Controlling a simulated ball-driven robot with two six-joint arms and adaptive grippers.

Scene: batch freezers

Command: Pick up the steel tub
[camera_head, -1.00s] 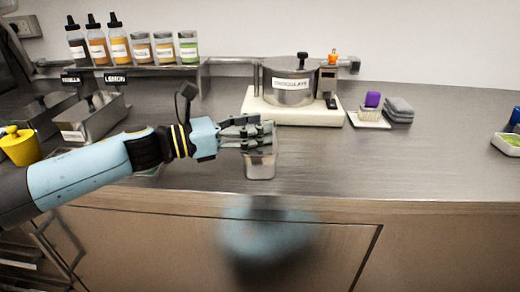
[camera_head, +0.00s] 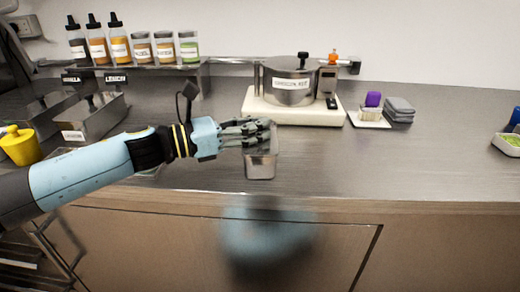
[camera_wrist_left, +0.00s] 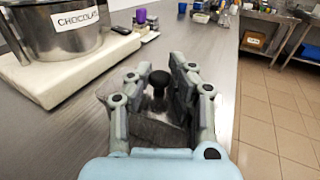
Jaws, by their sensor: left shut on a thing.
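The steel tub (camera_head: 260,167) is a small shiny metal container on the steel counter, near its front edge in the head view. My left gripper (camera_head: 262,131) reaches in from the left at the tub's top and is shut on it. In the left wrist view, the fingers of my left gripper (camera_wrist_left: 160,88) stand on both sides of a black knob (camera_wrist_left: 159,80) at the top of the tub. The fingers hide much of the tub's upper part. My right gripper is not in view.
A chocolate pot (camera_head: 290,82) stands on a cream base (camera_head: 250,105) behind the tub. Lidded steel bins (camera_head: 90,118) and a yellow container (camera_head: 19,146) are at left. The counter right of the tub is clear.

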